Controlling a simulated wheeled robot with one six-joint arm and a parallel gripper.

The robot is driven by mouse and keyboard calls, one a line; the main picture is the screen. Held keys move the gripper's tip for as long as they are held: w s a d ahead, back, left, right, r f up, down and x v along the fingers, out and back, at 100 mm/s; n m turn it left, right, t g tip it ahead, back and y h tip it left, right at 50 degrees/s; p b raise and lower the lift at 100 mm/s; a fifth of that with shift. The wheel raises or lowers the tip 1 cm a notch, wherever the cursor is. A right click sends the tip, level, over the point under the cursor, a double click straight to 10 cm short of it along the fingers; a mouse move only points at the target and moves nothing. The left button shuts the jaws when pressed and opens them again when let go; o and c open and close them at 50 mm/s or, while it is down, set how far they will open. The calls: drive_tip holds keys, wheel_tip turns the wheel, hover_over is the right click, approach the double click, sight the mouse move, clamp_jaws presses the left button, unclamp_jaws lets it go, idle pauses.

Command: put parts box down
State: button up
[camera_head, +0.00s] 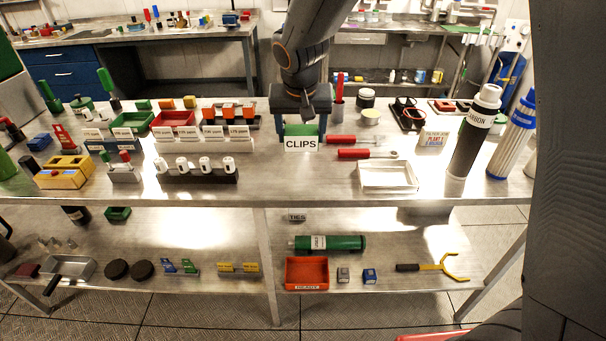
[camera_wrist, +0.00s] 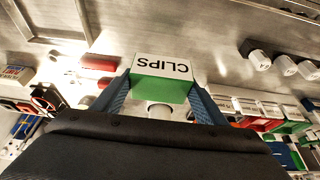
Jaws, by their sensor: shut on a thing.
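The parts box is a small green box with a white front label reading CLIPS (camera_head: 301,143). In the head view it is at the middle of the steel workbench (camera_head: 290,185). My gripper (camera_head: 299,128) reaches down from above, its two fingers on either side of the box. In the wrist view the box (camera_wrist: 160,90) appears upside down between the blue-grey fingertips (camera_wrist: 158,98), which are shut on it. I cannot tell whether its underside touches the bench top.
Red-handled screwdrivers (camera_head: 352,140) lie close to the right of the box. A silver tray (camera_head: 387,176) is at the front right. A rack of white-capped bottles (camera_head: 197,172) and labelled bins (camera_head: 174,121) stand left. Bare bench lies in front of the box.

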wheel_tip(320, 180, down, 9)
drive_tip(key=shift+f, duration=0.1)
idle(0.3)
drive_tip(key=shift+f, duration=0.1)
drive_tip(key=o, duration=1.2)
drive_tip(key=shift+c, duration=0.2)
drive_tip(key=shift+s+r, duration=0.1)
drive_tip(key=shift+r, duration=0.35)
drive_tip(key=v, duration=1.1)
drive_tip(key=shift+b, duration=0.45)
drive_tip(key=s+d+f+g, duration=0.2)
drive_tip(key=s+d+f, duration=0.2)
drive_tip(key=s+d, duration=0.4)
drive_tip(key=s+d+f+g, duration=0.2)
drive_tip(key=s+d+f, duration=0.1)
drive_tip(key=s+d, duration=0.6)
drive_tip(key=shift+s+d+f, duration=0.3)
drive_tip(key=shift+s+f, duration=0.1)
drive_tip(key=shift+s, duration=0.25)
